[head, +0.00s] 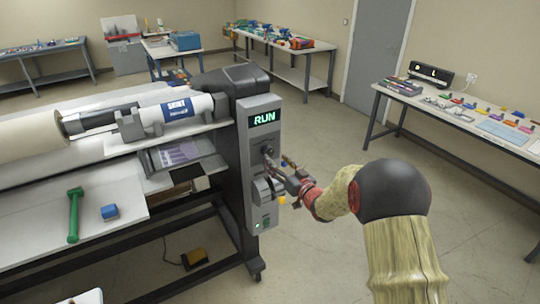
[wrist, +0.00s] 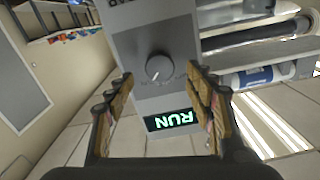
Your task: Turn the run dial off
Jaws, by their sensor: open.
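The run dial (wrist: 159,67) is a round dark knob with a light pointer mark, on the grey control panel (wrist: 155,35) in the wrist view. In the head view the dial (head: 267,150) is small and sits below the display (head: 264,118), which reads RUN in green; the display also shows upside down in the wrist view (wrist: 170,119). My gripper (wrist: 158,92) is open, with one finger on each side of the panel area and the dial beyond and between the fingertips. It is apart from the dial as far as I can see. In the head view my gripper (head: 287,172) is in front of the panel.
A table (head: 470,125) with small items stands at the right. The floor between is clear.

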